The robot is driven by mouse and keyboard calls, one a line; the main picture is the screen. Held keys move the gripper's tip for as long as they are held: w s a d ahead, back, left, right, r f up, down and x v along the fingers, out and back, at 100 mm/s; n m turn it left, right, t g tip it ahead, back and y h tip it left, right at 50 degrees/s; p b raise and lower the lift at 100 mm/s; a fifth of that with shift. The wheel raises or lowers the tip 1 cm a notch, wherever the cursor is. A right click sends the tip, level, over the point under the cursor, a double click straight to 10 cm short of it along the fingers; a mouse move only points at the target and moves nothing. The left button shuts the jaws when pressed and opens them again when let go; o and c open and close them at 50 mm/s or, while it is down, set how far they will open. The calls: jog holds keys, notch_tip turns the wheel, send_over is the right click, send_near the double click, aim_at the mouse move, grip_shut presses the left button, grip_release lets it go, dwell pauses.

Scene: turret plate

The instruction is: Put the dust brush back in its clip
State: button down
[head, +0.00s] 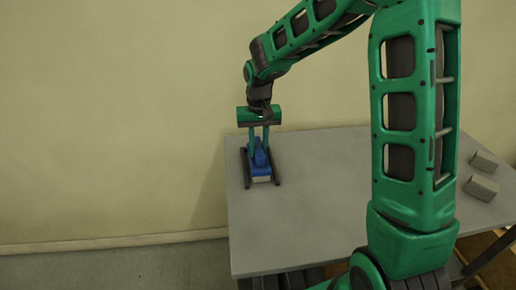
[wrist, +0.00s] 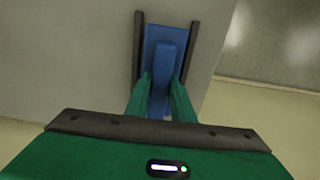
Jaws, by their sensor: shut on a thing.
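The dust brush (head: 260,160) is blue with a raised blue handle and a pale lower edge. It sits at the left end of the grey table, between two dark parallel rails that look like the clip (head: 246,168). In the wrist view the brush (wrist: 168,50) lies between the rails of the clip (wrist: 138,45), one on each side. My gripper (head: 259,147) points down, its green fingers shut on the handle; it also shows in the wrist view (wrist: 162,88). Whether the brush rests fully down in the clip cannot be told.
The grey table (head: 310,190) is bare in its middle. Two small grey blocks (head: 482,186) lie at its right end. A beige wall (head: 120,110) stands behind, and the table's left edge is close to the clip.

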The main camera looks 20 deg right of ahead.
jog(key=c, duration=1.5)
grip_release()
jog(key=shift+f, duration=0.1)
jog(key=shift+c, duration=0.2)
notch_tip(320, 180, up, 12)
jog(key=s+d+r+m+h, duration=0.1)
jog(key=s+d+m, duration=0.1)
jog(key=s+d, duration=1.35)
jog(key=s+d+f+m, duration=0.1)
jog(key=s+f, duration=0.1)
jog(key=s, duration=0.7)
jog(key=s+d+f+m+y, duration=0.1)
jog(key=s+f, duration=0.1)
jog(key=s, duration=0.7)
jog(key=shift+s, duration=0.4)
jog(key=shift+f, duration=0.1)
